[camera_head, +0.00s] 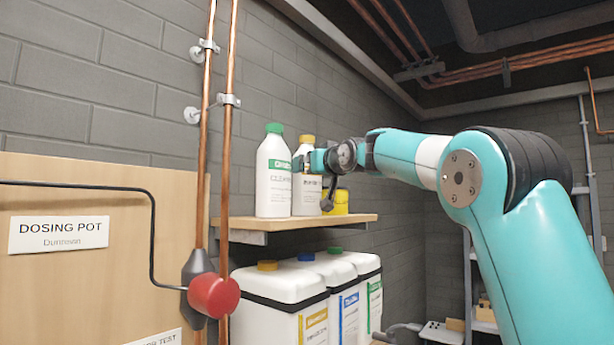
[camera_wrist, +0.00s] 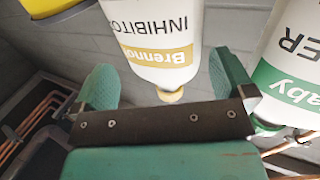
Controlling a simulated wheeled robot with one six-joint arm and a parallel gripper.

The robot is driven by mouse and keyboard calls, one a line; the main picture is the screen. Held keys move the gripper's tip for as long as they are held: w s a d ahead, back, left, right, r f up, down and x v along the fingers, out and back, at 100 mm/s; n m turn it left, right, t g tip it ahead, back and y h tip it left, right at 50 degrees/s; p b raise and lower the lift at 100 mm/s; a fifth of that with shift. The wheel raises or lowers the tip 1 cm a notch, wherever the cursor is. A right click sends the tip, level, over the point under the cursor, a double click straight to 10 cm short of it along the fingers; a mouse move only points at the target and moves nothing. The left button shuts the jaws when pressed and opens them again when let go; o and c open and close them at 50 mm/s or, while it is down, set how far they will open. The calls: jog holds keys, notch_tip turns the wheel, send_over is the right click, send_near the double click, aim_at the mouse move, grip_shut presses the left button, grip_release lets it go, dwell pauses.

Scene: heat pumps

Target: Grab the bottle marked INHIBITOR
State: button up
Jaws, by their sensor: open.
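The INHIBITOR bottle (camera_wrist: 153,42) is white with a yellow band and a yellow cap, and appears upside down in the wrist view. In the head view the bottle (camera_head: 305,196) stands upright on the wooden shelf, partly hidden by my gripper. My gripper (camera_wrist: 164,78) is open, with one teal finger on each side of the bottle in the wrist view. Gaps show beside both fingers, and I cannot tell how deep the bottle sits between them. In the head view my gripper (camera_head: 309,161) is at the bottle's upper part.
A white CLEANER bottle (camera_head: 273,178) with a green cap stands close on the left; it also shows in the wrist view (camera_wrist: 296,62). A yellow container (camera_head: 337,203) stands to the right. The shelf (camera_head: 290,224) is above several white canisters (camera_head: 277,285). Copper pipes (camera_head: 228,130) run at left.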

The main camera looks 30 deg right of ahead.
jog(key=w+p, duration=0.4)
jog(key=w, duration=0.1)
jog(key=shift+d+r, duration=0.1)
jog(key=shift+d, duration=0.1)
jog(key=c, duration=0.7)
jog(key=shift+r, duration=0.1)
jog(key=c, duration=0.3)
jog(key=shift+c, duration=0.2)
